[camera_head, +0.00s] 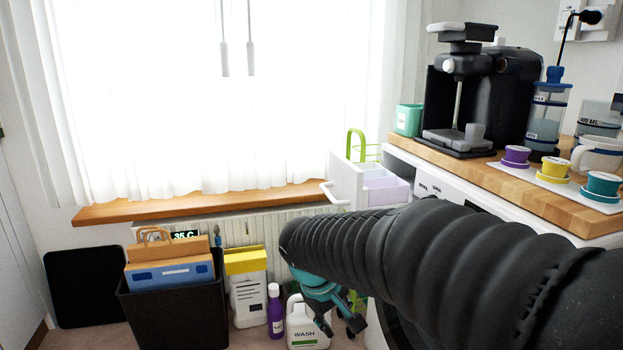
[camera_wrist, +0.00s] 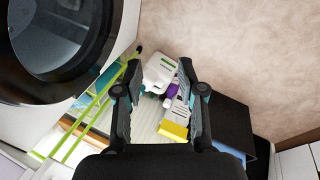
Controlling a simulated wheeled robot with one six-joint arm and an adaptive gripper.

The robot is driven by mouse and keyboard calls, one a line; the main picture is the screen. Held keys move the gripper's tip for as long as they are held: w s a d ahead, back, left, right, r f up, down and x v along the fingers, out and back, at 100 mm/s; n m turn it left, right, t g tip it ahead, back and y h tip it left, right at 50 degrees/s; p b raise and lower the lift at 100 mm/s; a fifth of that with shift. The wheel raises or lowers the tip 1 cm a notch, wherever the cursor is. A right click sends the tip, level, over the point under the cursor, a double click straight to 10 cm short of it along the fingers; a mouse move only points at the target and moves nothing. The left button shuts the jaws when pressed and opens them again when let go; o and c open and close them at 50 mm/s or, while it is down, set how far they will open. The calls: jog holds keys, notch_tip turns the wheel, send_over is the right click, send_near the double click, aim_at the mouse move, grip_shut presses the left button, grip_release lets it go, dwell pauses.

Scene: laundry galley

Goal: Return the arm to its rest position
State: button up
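My gripper (camera_head: 340,322) hangs below the end of my black ribbed arm, low in the head view, in front of the white WASH jug (camera_head: 305,325). In the wrist view my gripper (camera_wrist: 160,72) has its two dark fingers spread apart with nothing held between them. The WASH jug (camera_wrist: 160,72), a purple bottle (camera_wrist: 172,91) and a yellow-topped white box (camera_wrist: 173,130) show beyond and between the fingers, down by the floor. My arm stretches from the lower right across the head view and hides part of the machine front.
An open drawer (camera_head: 345,180) juts out left of the wooden counter (camera_head: 485,178), above my gripper. A black bin (camera_head: 180,310) with bags stands at left. A round washer door (camera_wrist: 60,40) and a green rack (camera_wrist: 85,125) lie left in the wrist view. Bare floor (camera_wrist: 240,45) is at upper right.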

jog(key=s+d+r+m+t+y, duration=0.1)
jog(key=s+d+r+m, duration=0.1)
jog(key=s, duration=0.4)
jog(key=s+d+r+m+t+y+p, duration=0.1)
jog(key=s+d+m, duration=0.1)
jog(key=s+d, duration=0.3)
jog(key=s+d+r+m, duration=0.2)
jog(key=s+d, duration=0.2)
jog(key=s, duration=0.3)
jog(key=shift+s+r+m+t+y+p, duration=0.3)
jog(key=shift+r+m+t+y+p, duration=0.05)
jog(key=shift+m+t+y+p, duration=0.05)
jog(key=shift+d, duration=0.2)
